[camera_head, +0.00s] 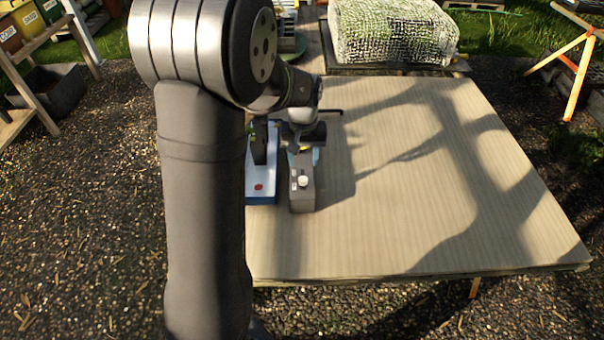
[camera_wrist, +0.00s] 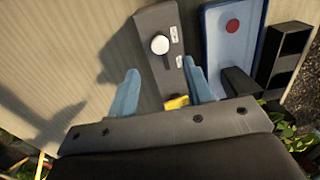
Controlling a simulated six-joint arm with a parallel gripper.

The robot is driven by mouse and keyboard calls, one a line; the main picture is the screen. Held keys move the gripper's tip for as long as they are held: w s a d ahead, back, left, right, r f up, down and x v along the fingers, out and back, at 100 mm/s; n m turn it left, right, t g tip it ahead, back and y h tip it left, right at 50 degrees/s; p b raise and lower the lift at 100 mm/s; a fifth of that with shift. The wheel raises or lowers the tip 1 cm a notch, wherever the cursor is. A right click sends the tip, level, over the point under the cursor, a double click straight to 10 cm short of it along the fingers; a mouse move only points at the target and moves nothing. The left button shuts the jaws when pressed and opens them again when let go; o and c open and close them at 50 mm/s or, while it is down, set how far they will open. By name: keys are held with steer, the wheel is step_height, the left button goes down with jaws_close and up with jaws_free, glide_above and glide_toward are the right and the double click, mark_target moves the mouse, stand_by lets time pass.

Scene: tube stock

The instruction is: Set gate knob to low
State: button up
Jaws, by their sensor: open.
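The gate knob is a round white knob (camera_wrist: 160,44) on a grey box (camera_wrist: 150,22) in the wrist view. Two small white labels sit beside it, too small to read. In the head view the knob (camera_head: 303,181) is on the near end of the grey box (camera_head: 302,200). My gripper (camera_wrist: 160,76) is open, its two blue fingers apart on either side of the box, with the knob beyond the fingertips. Nothing is between the fingers except the box and a yellow part (camera_wrist: 177,102) lower down.
A blue-edged device with a red button (camera_wrist: 233,26) stands beside the grey box. A dark upright part (camera_wrist: 287,60) is beyond it. The wooden table (camera_head: 420,200) is clear to the right. A mesh-covered bale (camera_head: 392,32) lies behind the table.

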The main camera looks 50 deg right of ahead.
mark_target(303, 179)
step_height(303, 179, down, 8)
steer(key=shift+r, duration=0.15)
